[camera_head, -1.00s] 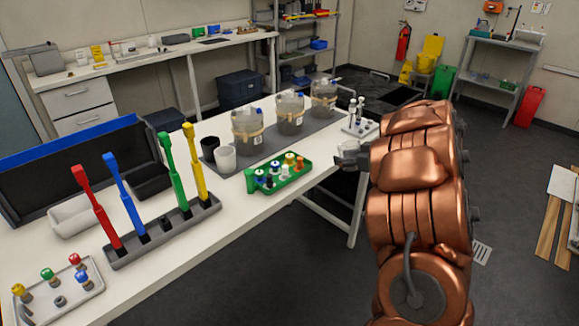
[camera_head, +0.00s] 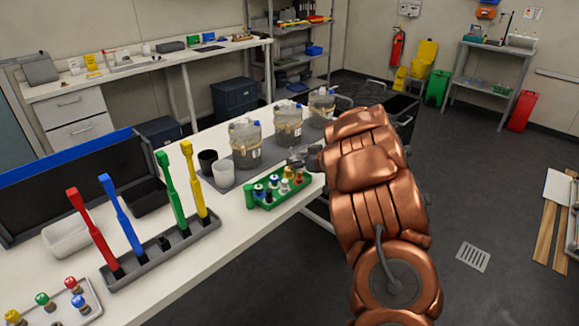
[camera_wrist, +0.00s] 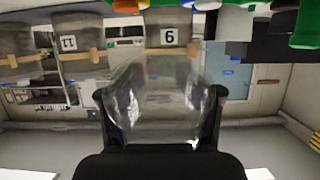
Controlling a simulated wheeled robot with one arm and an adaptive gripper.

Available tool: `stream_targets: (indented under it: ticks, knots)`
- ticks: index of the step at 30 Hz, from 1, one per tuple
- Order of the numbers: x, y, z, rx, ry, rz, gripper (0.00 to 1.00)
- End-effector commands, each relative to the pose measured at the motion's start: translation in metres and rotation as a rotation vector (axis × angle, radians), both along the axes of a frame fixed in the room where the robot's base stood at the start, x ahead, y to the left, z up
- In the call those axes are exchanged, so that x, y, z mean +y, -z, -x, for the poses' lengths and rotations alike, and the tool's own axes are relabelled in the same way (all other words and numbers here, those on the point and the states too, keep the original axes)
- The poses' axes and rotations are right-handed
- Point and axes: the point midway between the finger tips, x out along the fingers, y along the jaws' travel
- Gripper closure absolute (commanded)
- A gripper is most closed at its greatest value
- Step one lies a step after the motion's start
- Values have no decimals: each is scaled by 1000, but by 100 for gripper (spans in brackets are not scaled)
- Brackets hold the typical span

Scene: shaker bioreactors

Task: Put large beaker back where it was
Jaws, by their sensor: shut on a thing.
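My gripper (camera_wrist: 160,97) is shut on a clear beaker (camera_wrist: 158,112), with a black finger on each side of it in the wrist view. In the head view my gripper (camera_head: 306,156) is small and dark at the end of my copper arm, over the table between the jars and the green vial rack (camera_head: 277,190). The beaker can hardly be made out there. A white cup (camera_head: 223,173) and a black cup (camera_head: 208,162) stand on the grey mat (camera_head: 240,180). I cannot tell from the head view whether the beaker touches anything.
Jars with brown bands, one here (camera_head: 245,145), stand in a row on the mat, close to my gripper. Numbered jars also show in the wrist view (camera_wrist: 168,30). A grey rack (camera_head: 165,245) holds tall coloured tools. Bare white table (camera_head: 215,245) lies in front.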

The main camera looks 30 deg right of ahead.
Motion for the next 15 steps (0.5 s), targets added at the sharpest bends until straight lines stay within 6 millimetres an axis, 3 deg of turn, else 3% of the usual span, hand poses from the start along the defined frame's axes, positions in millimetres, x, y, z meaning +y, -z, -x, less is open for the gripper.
stream_targets:
  ticks: [3,8,15]
  knots:
    - [10,0,-13,-2,-4,0,100]
    - [13,2,-19,-3,-2,-1,100]
    - [13,27,-18,2,-1,-4,100]
